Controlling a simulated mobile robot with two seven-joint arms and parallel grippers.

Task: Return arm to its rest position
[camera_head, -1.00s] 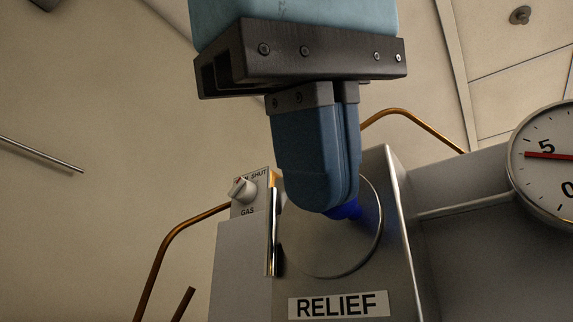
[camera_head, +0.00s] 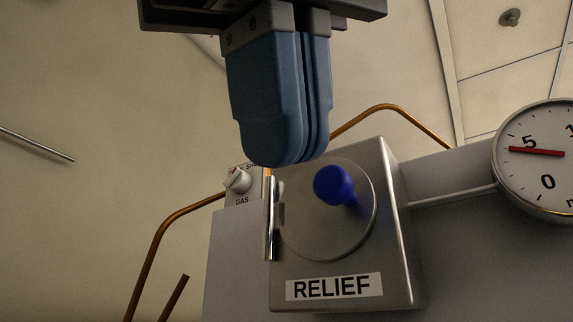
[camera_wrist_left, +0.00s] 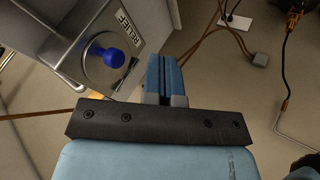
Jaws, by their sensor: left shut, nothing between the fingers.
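My left gripper (camera_head: 290,158) hangs in from the top of the head view with its blue fingers together and nothing between them. Its tips are above and left of the blue knob (camera_head: 334,185), apart from it in the picture. The knob sits on a round metal plate on the RELIEF box (camera_head: 395,250). In the left wrist view the gripper's fingers (camera_wrist_left: 163,62) are side by side, and the blue knob (camera_wrist_left: 113,58) is to their left. My right gripper is not in view.
A GAS switch (camera_head: 238,181) is left of the box. A copper pipe (camera_head: 165,225) curves beside it, and another passes behind. A round gauge (camera_head: 540,165) with a red needle is at the right.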

